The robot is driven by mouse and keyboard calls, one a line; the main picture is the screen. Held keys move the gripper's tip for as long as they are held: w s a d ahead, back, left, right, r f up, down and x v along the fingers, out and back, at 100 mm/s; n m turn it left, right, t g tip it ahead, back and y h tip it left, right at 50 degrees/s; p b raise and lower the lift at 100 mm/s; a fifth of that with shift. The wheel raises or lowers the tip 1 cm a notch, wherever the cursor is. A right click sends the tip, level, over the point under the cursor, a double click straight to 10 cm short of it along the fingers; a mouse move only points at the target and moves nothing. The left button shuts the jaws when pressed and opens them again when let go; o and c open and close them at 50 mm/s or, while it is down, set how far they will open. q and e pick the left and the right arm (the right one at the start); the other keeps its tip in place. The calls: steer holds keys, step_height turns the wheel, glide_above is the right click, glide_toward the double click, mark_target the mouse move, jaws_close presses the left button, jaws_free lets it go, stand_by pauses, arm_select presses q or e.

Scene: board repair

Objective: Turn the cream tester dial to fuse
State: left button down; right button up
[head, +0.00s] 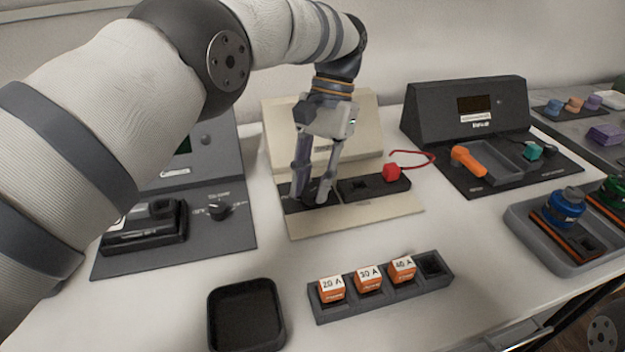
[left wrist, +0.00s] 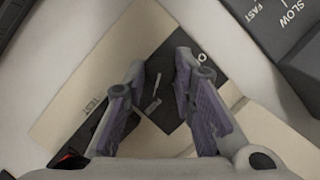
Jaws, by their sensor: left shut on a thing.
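The cream tester (head: 375,222) stands in the middle of the table in the head view, with a raised cream back panel. My left gripper (head: 312,199) reaches down from above to the black panel on its left front, its fingers shut on the cream tester dial. The fingers mostly hide the dial in the head view. In the left wrist view the fingertips stand around a dark area with a pale pointer-like mark (left wrist: 153,92), and TEST is printed on the cream face to the left. I cannot tell the dial's setting. My right gripper is not in view.
A red block (head: 391,172) with a red wire sits on the tester's right side. Grey testers flank it, the left one with a black dial (head: 218,208). In front are a fuse holder (head: 335,311) with orange fuses and an empty black tray (head: 216,325).

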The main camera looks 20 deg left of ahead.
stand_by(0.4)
arm_select(q)
steer(key=c, duration=1.3)
jaws_free()
steer(key=shift+c, duration=0.2)
